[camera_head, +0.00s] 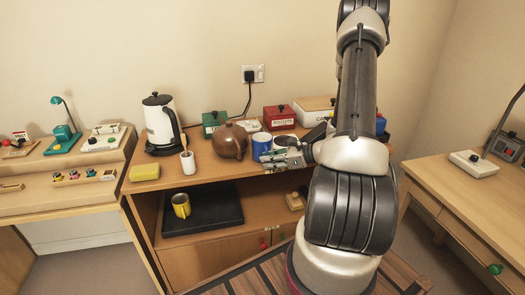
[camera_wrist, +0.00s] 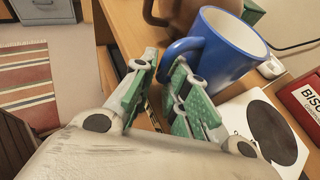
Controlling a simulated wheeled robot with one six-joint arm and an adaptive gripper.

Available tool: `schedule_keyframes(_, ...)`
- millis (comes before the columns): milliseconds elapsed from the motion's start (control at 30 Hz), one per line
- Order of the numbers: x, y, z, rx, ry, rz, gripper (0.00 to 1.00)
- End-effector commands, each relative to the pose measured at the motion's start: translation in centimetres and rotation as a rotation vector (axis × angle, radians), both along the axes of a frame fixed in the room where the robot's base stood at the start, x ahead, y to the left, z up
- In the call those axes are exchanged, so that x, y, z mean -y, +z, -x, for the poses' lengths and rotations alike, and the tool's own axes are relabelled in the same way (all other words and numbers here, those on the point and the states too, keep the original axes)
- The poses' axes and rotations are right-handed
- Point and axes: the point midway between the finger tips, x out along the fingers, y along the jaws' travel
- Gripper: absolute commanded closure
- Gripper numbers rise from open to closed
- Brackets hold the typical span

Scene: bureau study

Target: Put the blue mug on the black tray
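The blue mug (camera_head: 261,146) stands upright on the top of the wooden cabinet, and it also shows large in the wrist view (camera_wrist: 228,48). Its handle points toward my fingers in the wrist view. My gripper (camera_head: 278,160) is beside the mug at the cabinet's front. In the wrist view my gripper (camera_wrist: 162,68) has its green-padded fingers apart, with the mug's handle close to their tips; I cannot tell whether they touch. The black tray (camera_head: 218,214) lies on the open shelf below, with a yellow mug (camera_head: 181,205) on its left part.
A brown teapot (camera_head: 229,141) stands left of the mug, and a kettle (camera_head: 160,124) farther left. A white item with a dark disc (camera_wrist: 265,130) and a red box (camera_wrist: 302,108) are on the right in the wrist view. The tray's middle and right are bare.

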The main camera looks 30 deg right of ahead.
Motion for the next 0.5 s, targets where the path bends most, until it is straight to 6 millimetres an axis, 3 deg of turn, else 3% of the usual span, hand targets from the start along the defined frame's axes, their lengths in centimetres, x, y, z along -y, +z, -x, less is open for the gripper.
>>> schedule_keyframes(167, 0.00, -0.01, 0.00, 0.000, 0.000, 0.000, 0.85)
schedule_keyframes(267, 0.00, 0.00, 0.01, 0.000, 0.000, 0.000, 1.00)
schedule_keyframes(500, 0.00, 0.03, 0.01, 0.001, 0.000, 0.001, 1.00)
